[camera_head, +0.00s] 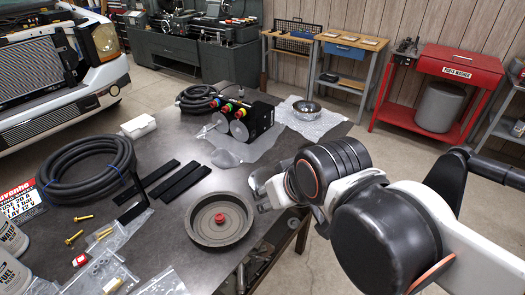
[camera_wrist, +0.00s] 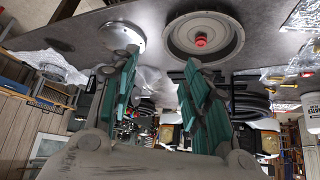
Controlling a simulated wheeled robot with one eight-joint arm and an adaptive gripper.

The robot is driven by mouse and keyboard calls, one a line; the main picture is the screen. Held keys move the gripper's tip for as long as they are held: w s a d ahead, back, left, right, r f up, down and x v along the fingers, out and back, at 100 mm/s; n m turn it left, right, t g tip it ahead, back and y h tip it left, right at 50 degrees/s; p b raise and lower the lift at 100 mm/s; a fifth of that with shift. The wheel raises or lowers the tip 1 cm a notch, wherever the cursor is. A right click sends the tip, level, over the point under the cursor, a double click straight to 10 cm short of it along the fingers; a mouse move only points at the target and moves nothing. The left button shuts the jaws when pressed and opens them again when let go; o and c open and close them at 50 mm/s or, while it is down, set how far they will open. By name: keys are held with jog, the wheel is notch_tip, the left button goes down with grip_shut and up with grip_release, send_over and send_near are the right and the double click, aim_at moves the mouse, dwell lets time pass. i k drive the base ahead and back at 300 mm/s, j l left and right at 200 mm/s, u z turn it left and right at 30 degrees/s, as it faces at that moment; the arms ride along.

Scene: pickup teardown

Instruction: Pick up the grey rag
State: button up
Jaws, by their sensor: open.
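My gripper (camera_head: 262,188) is to the right of the pan at the table's right side, partly hidden by my arm. The rag is left of it and farther back, apart from it. In the wrist view my gripper (camera_wrist: 160,62) is open, with nothing between its teal fingers. A greyish, shiny patch shows beyond the fingers there; I cannot tell whether it is the rag.
The round pan (camera_head: 219,219) with a red cap stands near the gripper. Black bars (camera_head: 180,180), coiled hose (camera_head: 88,170), a black unit with colored knobs (camera_head: 243,122) and clear bags (camera_head: 100,270) crowd the table. A metal disc (camera_wrist: 107,38) shows in the wrist view.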

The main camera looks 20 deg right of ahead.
aim_at(222, 159)
jog(key=i+l+u, duration=0.4)
jog(key=i+l, duration=0.3)
jog(key=i, duration=0.15)
